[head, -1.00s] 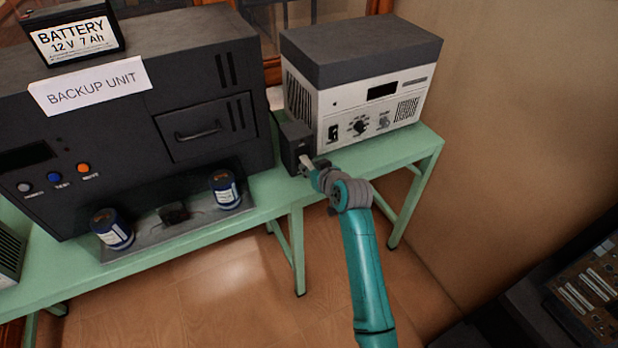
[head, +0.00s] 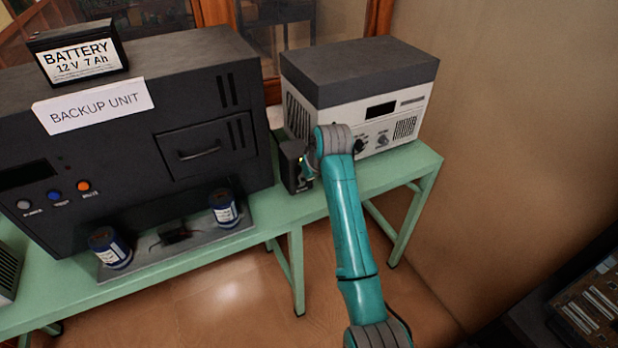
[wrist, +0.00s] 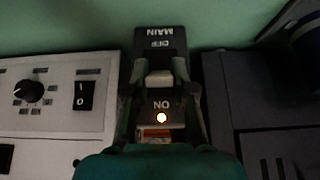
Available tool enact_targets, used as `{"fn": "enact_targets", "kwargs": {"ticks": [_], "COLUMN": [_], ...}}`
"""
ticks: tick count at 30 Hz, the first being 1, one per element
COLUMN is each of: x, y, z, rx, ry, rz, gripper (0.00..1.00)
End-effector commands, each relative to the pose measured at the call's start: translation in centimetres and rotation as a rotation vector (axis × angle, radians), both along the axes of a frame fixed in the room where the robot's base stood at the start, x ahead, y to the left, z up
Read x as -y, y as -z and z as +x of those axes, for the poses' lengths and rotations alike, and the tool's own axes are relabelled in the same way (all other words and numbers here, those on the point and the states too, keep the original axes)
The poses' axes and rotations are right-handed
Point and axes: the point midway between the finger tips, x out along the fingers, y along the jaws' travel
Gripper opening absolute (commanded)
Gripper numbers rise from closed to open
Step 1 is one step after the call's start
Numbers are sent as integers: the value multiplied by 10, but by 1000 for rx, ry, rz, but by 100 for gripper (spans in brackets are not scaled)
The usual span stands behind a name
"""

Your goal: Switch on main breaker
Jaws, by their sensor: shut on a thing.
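The main breaker (head: 292,168) is a small black box on the green bench, between the large black unit and the white unit. In the wrist view the breaker (wrist: 157,32) appears upside down, with MAIN and OFF at the top and ON lower down. Its pale lever (wrist: 160,78) lies between the two labels. A small lamp (wrist: 161,118) glows just below ON. My gripper (wrist: 160,72) has a finger on each side of the lever and is shut on it. In the head view my gripper (head: 306,164) is at the breaker's face, partly hidden by my wrist.
The backup unit (head: 110,130) stands left of the breaker, carrying a battery (head: 80,55). The white unit (head: 410,112) with knobs stands close on the right. Two blue cans (head: 223,208) sit on a low plate in front. Open floor lies before the bench.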

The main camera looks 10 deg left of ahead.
Motion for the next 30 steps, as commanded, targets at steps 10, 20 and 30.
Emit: {"fn": "enact_targets", "kwargs": {"ticks": [10,20,30], "x": [0,0,4], "y": [-1,0,-15], "z": [1,1,-5], "rx": [-2,-3,-1], "ry": [1,0,0], "rz": [-4,-3,-2], "gripper": [0,50,50]}}
